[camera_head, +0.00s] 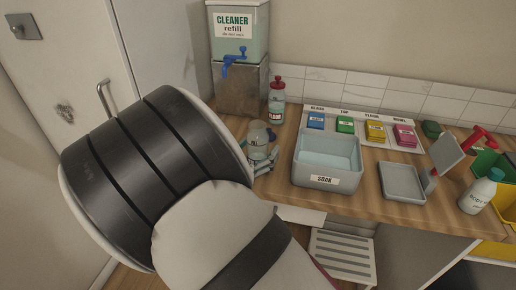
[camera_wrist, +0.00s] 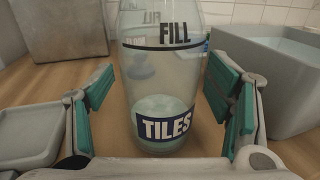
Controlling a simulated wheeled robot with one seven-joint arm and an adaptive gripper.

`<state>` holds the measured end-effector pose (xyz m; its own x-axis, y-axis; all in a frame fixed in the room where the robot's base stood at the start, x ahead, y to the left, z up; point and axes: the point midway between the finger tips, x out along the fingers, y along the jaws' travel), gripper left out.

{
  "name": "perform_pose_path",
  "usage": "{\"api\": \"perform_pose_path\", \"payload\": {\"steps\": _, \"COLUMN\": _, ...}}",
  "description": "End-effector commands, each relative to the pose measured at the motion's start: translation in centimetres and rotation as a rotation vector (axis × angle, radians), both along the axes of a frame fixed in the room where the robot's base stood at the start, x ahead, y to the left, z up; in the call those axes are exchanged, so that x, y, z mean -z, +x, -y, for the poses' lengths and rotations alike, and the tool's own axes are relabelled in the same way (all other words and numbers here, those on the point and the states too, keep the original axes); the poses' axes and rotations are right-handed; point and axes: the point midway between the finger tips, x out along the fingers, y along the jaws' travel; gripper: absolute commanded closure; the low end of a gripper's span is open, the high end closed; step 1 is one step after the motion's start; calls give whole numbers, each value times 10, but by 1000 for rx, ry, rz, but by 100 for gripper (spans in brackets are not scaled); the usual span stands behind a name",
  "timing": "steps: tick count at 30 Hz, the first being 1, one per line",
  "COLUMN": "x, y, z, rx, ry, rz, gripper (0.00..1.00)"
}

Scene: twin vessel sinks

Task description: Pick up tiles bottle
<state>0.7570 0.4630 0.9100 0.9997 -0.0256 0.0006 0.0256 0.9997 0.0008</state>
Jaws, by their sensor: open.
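The tiles bottle (camera_wrist: 165,100) stands upright on the wooden counter in the wrist view. It is clear, with a "FILL" line, a dark "TILES" label and a little pale liquid at the bottom; its top is out of the frame. My gripper (camera_wrist: 160,92) is open, with one green-padded finger on each side of the bottle and a gap on both sides. In the head view my arm covers much of the gripper, and a clear bottle (camera_head: 259,134) shows just beyond it.
The grey soak tub (camera_head: 298,174) is close on the right. A red-capped bottle (camera_head: 276,104) stands behind, near the cleaner dispenser (camera_head: 239,40). Coloured cloths lie on a tray (camera_head: 345,109) at the back.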

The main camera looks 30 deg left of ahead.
Motion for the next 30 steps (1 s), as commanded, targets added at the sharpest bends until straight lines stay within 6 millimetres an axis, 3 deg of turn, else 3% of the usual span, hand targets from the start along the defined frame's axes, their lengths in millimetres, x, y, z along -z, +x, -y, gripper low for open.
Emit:
{"api": "perform_pose_path", "payload": {"steps": 6, "x": 0, "y": 2, "z": 0, "rx": -1, "ry": -1, "rz": -1, "gripper": 27}}
{"api": "perform_pose_path", "payload": {"steps": 8, "x": 0, "y": 2, "z": 0, "rx": -1, "ry": -1, "rz": -1, "gripper": 38}}
{"api": "perform_pose_path", "payload": {"steps": 15, "x": 0, "y": 2, "z": 0, "rx": -1, "ry": -1, "rz": -1, "gripper": 93}}
{"api": "perform_pose_path", "payload": {"steps": 30, "x": -6, "y": 2, "z": 0, "rx": 0, "ry": 1, "rz": 1, "gripper": 93}}
